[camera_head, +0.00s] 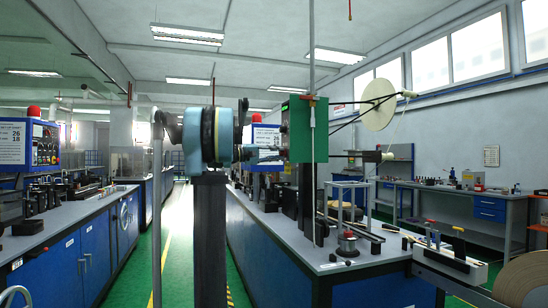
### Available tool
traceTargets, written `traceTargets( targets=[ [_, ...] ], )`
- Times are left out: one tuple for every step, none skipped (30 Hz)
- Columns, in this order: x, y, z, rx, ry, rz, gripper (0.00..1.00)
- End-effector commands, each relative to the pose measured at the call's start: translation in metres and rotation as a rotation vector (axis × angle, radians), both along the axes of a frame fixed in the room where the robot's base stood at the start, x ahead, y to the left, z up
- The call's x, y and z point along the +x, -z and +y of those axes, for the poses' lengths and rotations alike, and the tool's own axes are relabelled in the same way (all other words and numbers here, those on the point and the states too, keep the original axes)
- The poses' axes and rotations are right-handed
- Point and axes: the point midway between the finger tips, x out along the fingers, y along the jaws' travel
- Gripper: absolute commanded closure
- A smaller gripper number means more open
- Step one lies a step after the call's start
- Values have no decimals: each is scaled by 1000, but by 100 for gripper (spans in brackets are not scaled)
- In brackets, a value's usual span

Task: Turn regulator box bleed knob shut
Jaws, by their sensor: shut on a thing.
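The regulator box (307,130) is a green upright box with a dark left side, on a post above the blue-sided bench. My arm reaches in from the left, and my gripper (279,154) is at the box's left side, level with its lower half. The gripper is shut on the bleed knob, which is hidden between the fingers. I cannot make out the knob's angle.
A cream disc reel (381,104) and thin rods stick out to the right of the box. A red-and-steel fixture (347,243) stands on the bench (300,250) below. A green aisle (150,262) is free to the left.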

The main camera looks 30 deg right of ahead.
Motion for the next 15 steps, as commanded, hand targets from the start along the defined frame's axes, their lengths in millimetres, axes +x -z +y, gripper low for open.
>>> traceTargets(
  targets=[
    [0, 2, 0, -4, 1, -35, 100],
    [0, 3, 0, -8, 1, -56, 100],
    [0, 3, 0, -15, 0, -82, 100],
    [0, 3, 0, -18, 1, -100, 100],
    [0, 3, 0, -22, 1, -117, 100],
    [0, 3, 0, -28, 1, -139, 100],
    [0, 3, 0, -31, 1, -152, 100],
    [0, 3, 0, -34, 1, -167, 100],
    [0, 3, 0, -38, 1, -183, 100],
    [0, 3, 0, -40, 2, -194, 100],
    [0, 4, 0, -43, 2, -205, 100],
    [0, 4, 0, -45, 2, -216, 100],
    [0, 4, 0, -46, 2, -224, 100],
    [0, 4, 0, -48, 2, -232, 100],
    [0, 4, 0, -49, 3, -239, 100]
  ],
)
